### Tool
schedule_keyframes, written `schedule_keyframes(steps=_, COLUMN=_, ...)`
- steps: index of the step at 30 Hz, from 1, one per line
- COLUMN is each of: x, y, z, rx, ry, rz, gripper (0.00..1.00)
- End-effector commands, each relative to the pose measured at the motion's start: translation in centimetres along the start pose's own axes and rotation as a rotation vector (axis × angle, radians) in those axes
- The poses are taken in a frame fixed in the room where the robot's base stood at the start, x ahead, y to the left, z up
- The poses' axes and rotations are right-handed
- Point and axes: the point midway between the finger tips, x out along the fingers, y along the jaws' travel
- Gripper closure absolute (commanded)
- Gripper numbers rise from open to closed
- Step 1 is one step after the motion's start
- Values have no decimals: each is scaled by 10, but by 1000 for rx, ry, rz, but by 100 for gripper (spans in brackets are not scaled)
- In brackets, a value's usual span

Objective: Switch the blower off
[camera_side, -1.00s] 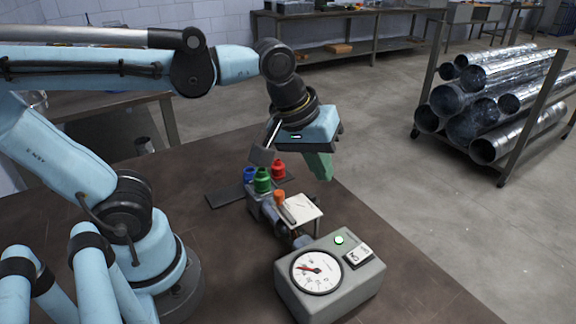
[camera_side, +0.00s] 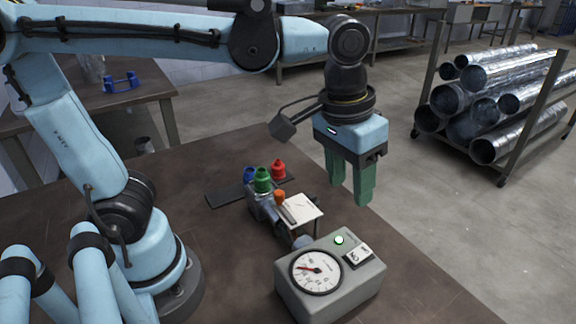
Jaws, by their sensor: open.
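The blower control box (camera_side: 333,278) is a grey box on the brown table, with a round dial gauge (camera_side: 316,272) on its front. A round light (camera_side: 339,240) on its top shows pale green. A small white-and-black switch (camera_side: 358,256) sits to the right of the light; its exact position is too small to read. My gripper (camera_side: 352,190) has two green fingers pointing down, open with a gap between them and nothing in it. It hangs above and behind the box, apart from it.
Behind the box, a small grey fixture carries blue (camera_side: 250,175), green (camera_side: 263,181), red (camera_side: 279,169) and orange (camera_side: 280,197) caps, and a white plate (camera_side: 303,208) sits beside them. A rack of metal ducts (camera_side: 490,110) stands on the floor at right.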

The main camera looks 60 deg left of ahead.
Motion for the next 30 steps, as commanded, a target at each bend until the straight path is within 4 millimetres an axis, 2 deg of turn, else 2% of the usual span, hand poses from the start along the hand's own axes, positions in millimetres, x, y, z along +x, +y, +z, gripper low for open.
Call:
schedule_keyframes(steps=1, x=-4, y=14, z=0, rx=8, ry=-39, rz=-11, gripper=49)
schedule_keyframes(steps=4, x=-9, y=32, z=3, rx=4, ry=-99, rz=-36, gripper=49)
schedule_keyframes(steps=7, x=-12, y=40, z=6, rx=1, ry=-131, rz=-53, gripper=49)
schedule_keyframes(steps=11, x=-8, y=43, z=7, rx=-2, ry=-142, rz=-60, gripper=49)
schedule_keyframes(steps=17, x=13, y=41, z=10, rx=-2, ry=-141, rz=-59, gripper=49)
schedule_keyframes(steps=30, x=78, y=37, z=19, rx=-2, ry=-140, rz=-58, gripper=49)
